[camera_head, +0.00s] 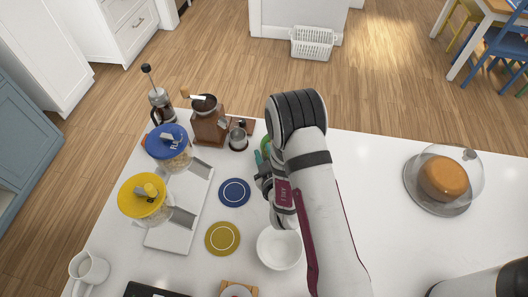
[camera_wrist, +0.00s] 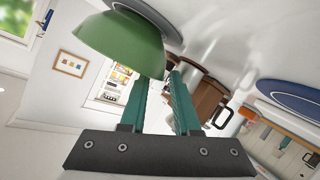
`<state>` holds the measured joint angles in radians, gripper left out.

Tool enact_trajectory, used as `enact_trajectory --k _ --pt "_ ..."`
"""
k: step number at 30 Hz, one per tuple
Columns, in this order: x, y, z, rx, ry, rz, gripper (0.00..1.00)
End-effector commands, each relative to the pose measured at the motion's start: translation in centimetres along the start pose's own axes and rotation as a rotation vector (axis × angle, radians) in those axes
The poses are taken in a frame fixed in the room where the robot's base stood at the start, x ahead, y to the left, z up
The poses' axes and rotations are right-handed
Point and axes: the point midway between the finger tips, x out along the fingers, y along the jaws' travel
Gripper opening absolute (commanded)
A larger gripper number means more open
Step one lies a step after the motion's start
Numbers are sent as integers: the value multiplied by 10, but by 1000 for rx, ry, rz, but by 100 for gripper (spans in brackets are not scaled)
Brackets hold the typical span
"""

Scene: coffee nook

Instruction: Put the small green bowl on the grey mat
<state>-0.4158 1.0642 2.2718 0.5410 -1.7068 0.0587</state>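The small green bowl (camera_wrist: 118,42) shows large at the upper left of the wrist view, where the picture is turned over. In the head view only a sliver of it (camera_head: 265,143) shows beside my arm. A grey round disc, apparently the grey mat (camera_wrist: 152,14), shows at the bowl's base side; I cannot tell whether they touch. In the head view the mat is hidden. My gripper (camera_wrist: 160,77) has teal fingers with a clear gap between them. The bowl's rim is close to the fingertips; contact is unclear. The fingers also show in the head view (camera_head: 262,157).
A coffee grinder (camera_head: 209,128) and metal jug (camera_head: 238,138) stand left of my gripper. A blue coaster (camera_head: 235,192), mustard coaster (camera_head: 222,238) and white bowl (camera_head: 279,248) lie nearer. A domed cake (camera_head: 443,180) stands right; the counter between is clear.

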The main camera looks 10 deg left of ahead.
Motion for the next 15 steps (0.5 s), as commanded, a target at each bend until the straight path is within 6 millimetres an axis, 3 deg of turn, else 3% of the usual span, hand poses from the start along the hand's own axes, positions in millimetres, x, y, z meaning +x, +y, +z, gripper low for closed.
enact_trajectory --k 9,15 --pt "-1 1 -3 0 1 0 37" --pt "-41 1 -2 0 -4 -1 37"
